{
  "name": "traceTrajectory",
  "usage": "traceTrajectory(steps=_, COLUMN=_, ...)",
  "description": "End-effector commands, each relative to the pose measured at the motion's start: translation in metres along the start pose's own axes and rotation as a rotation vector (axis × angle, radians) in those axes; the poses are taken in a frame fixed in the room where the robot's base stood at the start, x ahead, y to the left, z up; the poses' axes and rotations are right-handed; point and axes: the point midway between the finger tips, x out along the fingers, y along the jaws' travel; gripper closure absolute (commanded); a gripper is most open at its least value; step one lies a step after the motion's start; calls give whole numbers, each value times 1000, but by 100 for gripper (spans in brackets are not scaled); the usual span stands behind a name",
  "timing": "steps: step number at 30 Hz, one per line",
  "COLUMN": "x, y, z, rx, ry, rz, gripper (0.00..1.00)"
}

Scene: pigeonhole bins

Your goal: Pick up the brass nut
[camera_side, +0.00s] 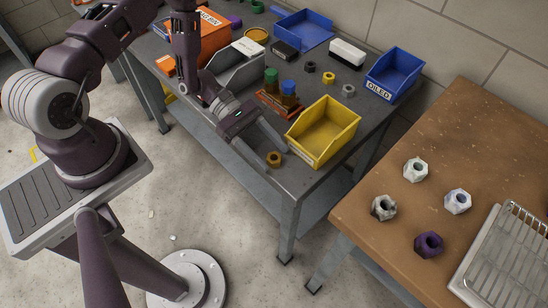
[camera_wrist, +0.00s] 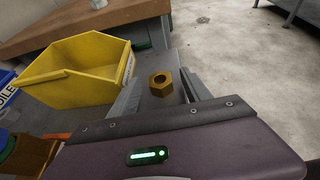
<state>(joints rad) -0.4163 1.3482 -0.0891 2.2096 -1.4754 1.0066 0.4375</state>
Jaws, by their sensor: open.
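The brass nut (camera_side: 274,159) lies on the grey bench close to its front edge, beside the yellow bin (camera_side: 310,150). It also shows in the wrist view (camera_wrist: 160,84), hole facing up. My gripper (camera_side: 277,155) is open, with one finger on each side of the nut. In the wrist view the nut sits between the fingers, with a gap visible on its right. I cannot tell whether either finger touches it or how high the tips are above the bench.
A blue bin marked OILED (camera_side: 395,75) stands at the bench's far right. A yellow nut (camera_side: 328,77), a dark nut (camera_side: 310,67) and a grey nut (camera_side: 348,90) lie behind the yellow bin. A brown table (camera_side: 460,140) with several nuts and a wire rack (camera_side: 510,260) is at right.

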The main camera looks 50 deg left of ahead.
Motion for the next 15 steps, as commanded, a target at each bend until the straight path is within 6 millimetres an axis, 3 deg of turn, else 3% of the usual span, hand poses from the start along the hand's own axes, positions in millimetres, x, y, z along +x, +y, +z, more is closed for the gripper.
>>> traceTrajectory(steps=7, x=4, y=0, z=0, rx=1, ry=1, rz=-1, gripper=44)
traceTrajectory(steps=15, x=3, y=0, z=0, rx=1, ry=1, rz=-1, gripper=97)
